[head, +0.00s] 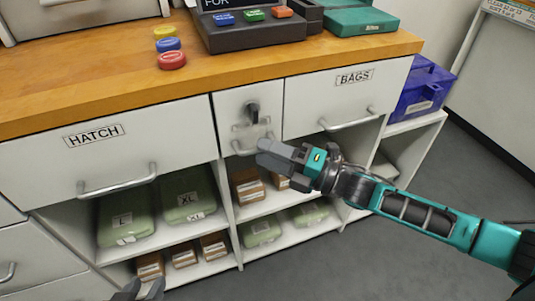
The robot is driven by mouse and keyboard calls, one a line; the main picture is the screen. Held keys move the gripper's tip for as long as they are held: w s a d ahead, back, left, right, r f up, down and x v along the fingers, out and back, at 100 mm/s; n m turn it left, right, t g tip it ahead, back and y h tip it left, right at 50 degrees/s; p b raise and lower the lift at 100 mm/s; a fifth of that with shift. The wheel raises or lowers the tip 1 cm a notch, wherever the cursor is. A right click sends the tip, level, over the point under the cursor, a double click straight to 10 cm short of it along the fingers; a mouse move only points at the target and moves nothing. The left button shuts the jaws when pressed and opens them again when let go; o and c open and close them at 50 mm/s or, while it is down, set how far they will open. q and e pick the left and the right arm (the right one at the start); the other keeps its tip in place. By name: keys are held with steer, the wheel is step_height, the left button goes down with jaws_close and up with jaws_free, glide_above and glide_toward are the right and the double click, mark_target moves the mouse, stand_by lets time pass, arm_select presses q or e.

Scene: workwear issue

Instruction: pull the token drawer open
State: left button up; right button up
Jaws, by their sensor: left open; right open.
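The narrow middle drawer (225,106) sits between the drawers labelled HATCH and BAGS and looks shut. My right gripper (264,152) is open and empty, just in front of the drawer's lower right part. It hides part of the handle; I cannot tell whether it touches it. My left gripper (138,291) is open at the bottom edge, mostly out of view.
The HATCH drawer (150,135) and the BAGS drawer (340,90) are shut. Yellow, blue and red discs (172,61) lie on the wooden counter (110,75). Open shelves below hold green packs (188,195) and brown boxes (246,186). A blue crate (425,88) stands at right.

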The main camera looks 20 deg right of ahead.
steer(key=shift+w+a, duration=0.2)
steer(key=shift+a, duration=0.05)
steer(key=shift+c, duration=0.3)
jaws_close()
